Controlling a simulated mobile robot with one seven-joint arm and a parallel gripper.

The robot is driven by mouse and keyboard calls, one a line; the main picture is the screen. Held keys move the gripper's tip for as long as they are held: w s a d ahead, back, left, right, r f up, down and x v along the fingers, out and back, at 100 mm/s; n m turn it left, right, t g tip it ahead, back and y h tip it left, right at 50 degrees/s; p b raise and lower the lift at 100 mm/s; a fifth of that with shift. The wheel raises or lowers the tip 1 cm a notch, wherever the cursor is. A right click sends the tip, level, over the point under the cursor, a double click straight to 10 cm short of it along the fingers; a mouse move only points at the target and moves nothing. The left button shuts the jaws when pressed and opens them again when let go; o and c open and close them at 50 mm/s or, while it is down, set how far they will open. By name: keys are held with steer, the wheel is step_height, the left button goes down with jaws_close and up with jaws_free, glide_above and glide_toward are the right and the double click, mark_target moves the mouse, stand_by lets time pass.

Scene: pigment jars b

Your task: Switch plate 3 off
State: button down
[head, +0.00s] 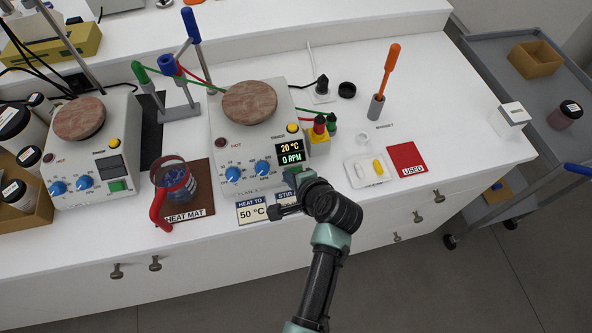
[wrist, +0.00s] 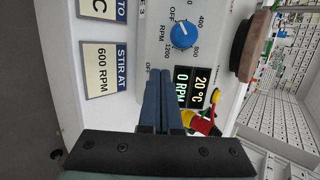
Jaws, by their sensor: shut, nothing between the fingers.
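A white hotplate stirrer (head: 245,150) with a round reddish-brown top stands at the middle of the bench; its front label is too small to read surely as plate 3. Its display (head: 290,152) is lit and reads 20 °C and 0 RPM; it also shows in the wrist view (wrist: 190,88). My gripper (head: 294,176) is shut and empty, its fingertips at the lower right of this front panel, just below the display. In the wrist view the fingers (wrist: 160,75) cover the panel beside the display. The power switch is hidden there; contact cannot be told.
A second stirrer (head: 92,150) at left has a dark display and a green switch (head: 117,186). A jar with a red handle (head: 176,185) stands on the heat mat (head: 205,205). Cards (head: 252,212) lie in front of the middle stirrer. A tray (head: 369,170) and red card (head: 407,160) lie right.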

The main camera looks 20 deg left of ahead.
steer(key=shift+w+a+f, duration=0.1)
steer(key=shift+w+f, duration=0.1)
steer(key=shift+f, duration=0.05)
steer(key=shift+r, duration=0.1)
steer(key=shift+s+d+r+p, duration=0.2)
steer(key=shift+s+r+p, duration=0.1)
steer(key=shift+r+p, duration=0.25)
steer(key=p+v, duration=0.1)
steer(key=v, duration=1.4)
steer(key=shift+s, duration=0.4)
